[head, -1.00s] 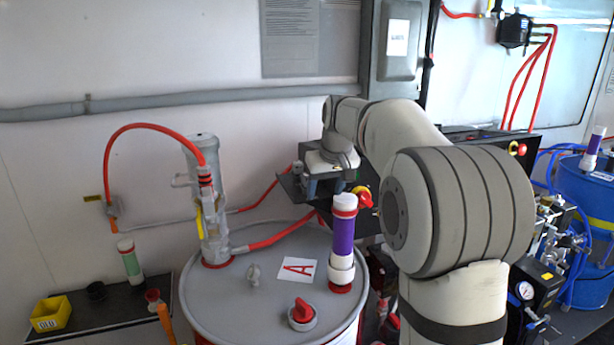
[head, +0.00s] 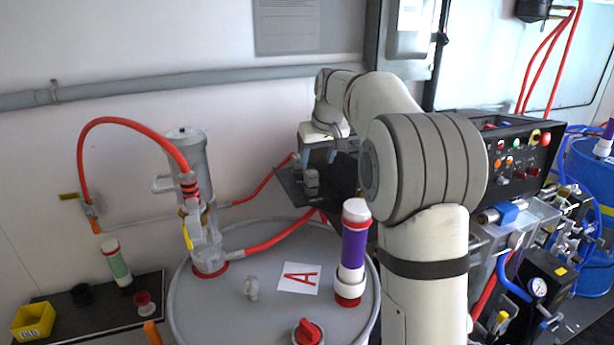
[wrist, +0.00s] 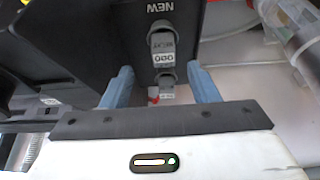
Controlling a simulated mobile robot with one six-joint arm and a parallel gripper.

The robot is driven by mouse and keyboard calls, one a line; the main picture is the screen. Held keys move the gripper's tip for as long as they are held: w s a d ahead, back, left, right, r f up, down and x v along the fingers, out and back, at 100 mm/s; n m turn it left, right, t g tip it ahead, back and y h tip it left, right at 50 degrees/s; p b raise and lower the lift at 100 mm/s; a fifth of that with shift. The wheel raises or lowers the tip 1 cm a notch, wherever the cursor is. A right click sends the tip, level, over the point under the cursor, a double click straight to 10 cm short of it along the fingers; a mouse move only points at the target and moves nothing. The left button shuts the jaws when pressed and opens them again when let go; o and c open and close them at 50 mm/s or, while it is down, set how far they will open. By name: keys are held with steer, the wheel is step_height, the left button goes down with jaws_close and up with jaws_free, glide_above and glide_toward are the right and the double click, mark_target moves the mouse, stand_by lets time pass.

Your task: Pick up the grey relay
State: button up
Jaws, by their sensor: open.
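The grey relay (wrist: 162,48) is a small block with a printed label. In the wrist view it stands by the "NEW" marking on a black surface, ahead of and between my fingers. In the head view a small grey block that looks like it (head: 312,181) stands on the black shelf (head: 292,188), just below my gripper (head: 318,158). My gripper's two blue fingers also show in the wrist view (wrist: 161,88). They are open, with one on each side of the relay's line. I cannot tell whether they touch it.
A grey drum (head: 215,300) with a purple-banded tube (head: 354,245) and a red knob (head: 307,332) stands in front of the shelf. A control panel (head: 515,150) is at the right. A clear tube (wrist: 300,25) is close at the wrist view's upper right.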

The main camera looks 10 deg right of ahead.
mark_target(312, 173)
steer(key=p+x, duration=0.1)
steer(key=x, duration=0.2)
steer(key=p+x, duration=0.1)
steer(key=x, duration=0.2)
steer(key=shift+a+f, duration=0.2)
steer(key=shift+a, duration=0.05)
steer(key=shift+c, duration=0.2)
steer(key=c, duration=1)
